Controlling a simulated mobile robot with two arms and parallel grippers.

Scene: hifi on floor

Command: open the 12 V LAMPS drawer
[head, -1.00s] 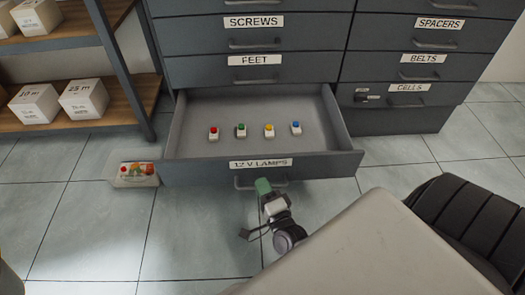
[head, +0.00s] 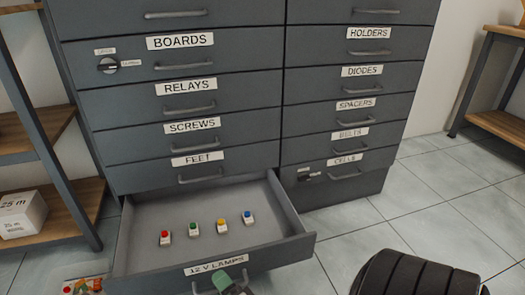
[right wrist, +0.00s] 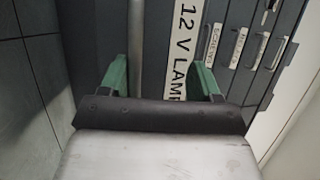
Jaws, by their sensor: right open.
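The 12 V LAMPS drawer (head: 290,243) is the bottom left drawer of the grey cabinet and stands pulled out. Several lamps with red, green, yellow and blue caps sit on its floor. Its label (head: 214,269) is on the front's top edge. My right gripper (head: 232,283) is at the drawer's front, low in the head view, partly cut off. In the right wrist view its two green fingers (right wrist: 160,78) are apart, with the drawer's handle bar (right wrist: 137,40) showing between them, nearer the left finger. Whether they touch it is unclear. My left gripper is not in view.
Closed drawers rise above, with FEET (head: 197,158) directly over the open one. A wooden shelf with a white box (head: 22,213) stands at left. A small container of coloured items (head: 84,286) lies left of the drawer.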

